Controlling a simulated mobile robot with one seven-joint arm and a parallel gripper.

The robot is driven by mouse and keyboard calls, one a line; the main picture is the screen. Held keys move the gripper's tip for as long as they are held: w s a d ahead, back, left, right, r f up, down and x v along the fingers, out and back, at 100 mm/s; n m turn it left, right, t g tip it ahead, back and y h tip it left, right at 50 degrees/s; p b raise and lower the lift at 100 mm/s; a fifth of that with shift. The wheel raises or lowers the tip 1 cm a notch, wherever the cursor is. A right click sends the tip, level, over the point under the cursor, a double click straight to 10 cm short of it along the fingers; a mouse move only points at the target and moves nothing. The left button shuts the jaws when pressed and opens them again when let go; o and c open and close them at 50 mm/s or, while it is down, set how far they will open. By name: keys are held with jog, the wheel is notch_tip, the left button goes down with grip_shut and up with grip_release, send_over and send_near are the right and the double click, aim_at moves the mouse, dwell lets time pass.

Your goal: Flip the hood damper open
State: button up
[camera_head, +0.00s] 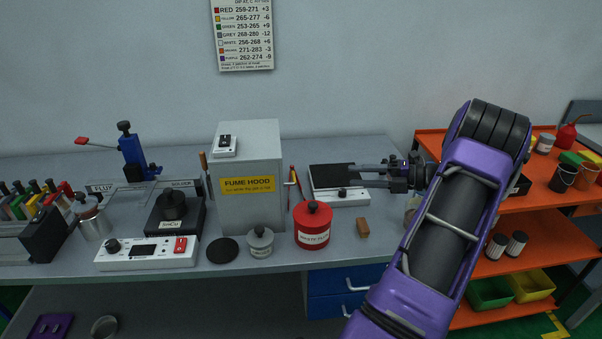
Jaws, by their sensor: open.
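The fume hood (265,148) is a grey box with a yellow label, standing on the bench at the picture's centre-left. A small white unit with a black switch (225,142) sits on its top.
The black-topped device (352,198) stands below my gripper. A red waste can (313,225), a grey can (260,242) and a brown block (362,229) are along the bench front. A white control box (147,254) is at left. An orange shelf (500,263) stands right.

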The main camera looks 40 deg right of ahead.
jog(key=x, duration=1.7)
jog(key=shift+s+a+f, duration=0.1)
jog(key=shift+f, duration=0.05)
grip_shut()
